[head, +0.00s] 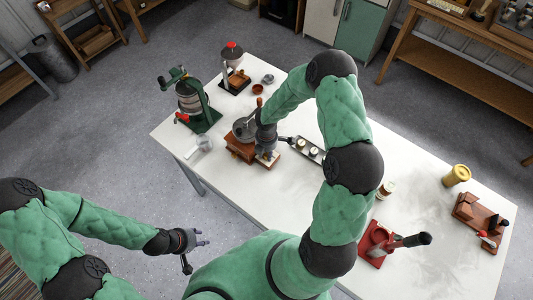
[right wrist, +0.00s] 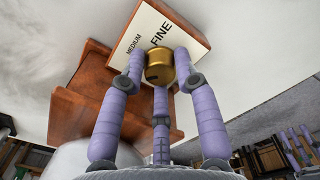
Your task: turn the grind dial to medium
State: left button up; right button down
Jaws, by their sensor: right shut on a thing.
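The grinder (head: 238,150) is a reddish-brown wooden box with a metal bowl on top, near the left part of the white table. Its pale plate (right wrist: 185,30) reads MEDIUM and FINE in the right wrist view. A gold dial (right wrist: 158,70) sits at the plate's edge, close to FINE. I cannot tell which word it points to. My right gripper (head: 268,150) is shut on the dial, its lavender fingers around it; it fills the right wrist view (right wrist: 160,75). My left gripper (head: 197,240) is open and empty, off the table's front left side.
A red press (head: 378,243), yellow canister (head: 456,175) and wooden stand (head: 477,215) stand further right.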

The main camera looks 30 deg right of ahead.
aim_at(267, 154)
jog(key=m+b, duration=0.4)
jog(key=m, duration=0.2)
jog(key=shift+f, duration=0.15)
jog(key=shift+m+b, duration=1.5)
jog(key=shift+m, duration=0.8)
jog(key=c, duration=0.9)
grip_release()
jog(key=shift+r, duration=0.2)
jog(key=shift+w+r, duration=0.1)
jog(key=shift+w+r, duration=0.1)
jog(key=shift+r, duration=0.15)
jog(key=shift+s+r, duration=0.15)
jog(key=shift+r, duration=1.65)
jog(key=shift+s+r, duration=0.15)
jog(key=shift+r, duration=1.65)
